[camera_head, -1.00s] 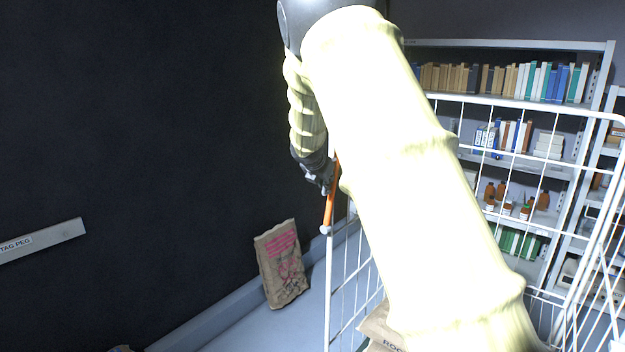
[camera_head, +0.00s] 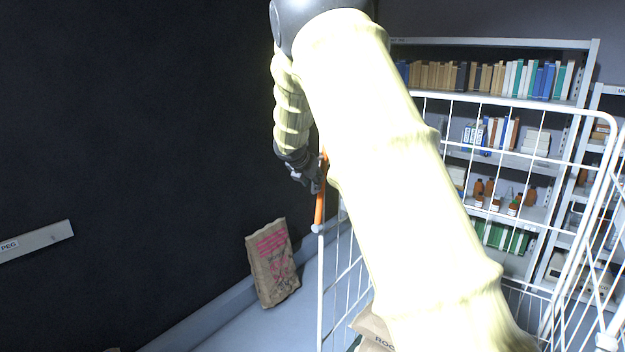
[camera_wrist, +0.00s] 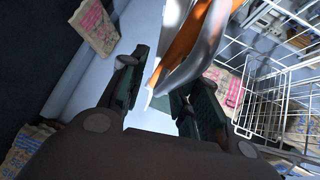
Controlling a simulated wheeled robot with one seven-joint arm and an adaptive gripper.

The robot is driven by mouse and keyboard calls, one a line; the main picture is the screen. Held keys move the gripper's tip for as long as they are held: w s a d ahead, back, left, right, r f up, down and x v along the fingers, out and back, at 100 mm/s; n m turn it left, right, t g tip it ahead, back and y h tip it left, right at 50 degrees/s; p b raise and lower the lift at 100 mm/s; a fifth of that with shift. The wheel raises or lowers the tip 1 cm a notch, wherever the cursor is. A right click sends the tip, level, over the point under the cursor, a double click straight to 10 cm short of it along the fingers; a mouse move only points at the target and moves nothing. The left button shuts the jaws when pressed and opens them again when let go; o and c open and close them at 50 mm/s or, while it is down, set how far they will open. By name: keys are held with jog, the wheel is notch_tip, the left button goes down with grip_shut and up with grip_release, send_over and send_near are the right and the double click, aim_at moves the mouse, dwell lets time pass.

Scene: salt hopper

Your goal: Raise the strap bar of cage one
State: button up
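The strap bar (camera_head: 320,205) is orange with a pale end and stands steeply at the upper left of the white wire cage (camera_head: 320,290). My arm hides much of the cage. My gripper (camera_head: 312,183) is beside the upper part of the orange bar; the head view does not clearly show contact. In the wrist view, my gripper's fingers (camera_wrist: 165,95) are apart. The orange bar (camera_wrist: 187,42) and its grey metal part reach down toward the gap between them. I cannot tell whether either finger touches it.
A brown paper sack (camera_head: 273,264) leans by the dark wall at left. A grey peg rail (camera_head: 40,240) is on that wall. Shelves (camera_head: 490,45) with books and bottles stand behind the cage. Another sack (camera_head: 370,328) is low in the cage, partly hidden by my arm.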

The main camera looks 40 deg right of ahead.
jog(key=shift+s+d+r, duration=0.1)
jog(key=shift+s+r, duration=0.15)
jog(key=shift+r, duration=0.15)
jog(key=v, duration=1.1)
jog(key=shift+a, duration=0.4)
jog(key=shift+f, duration=0.1)
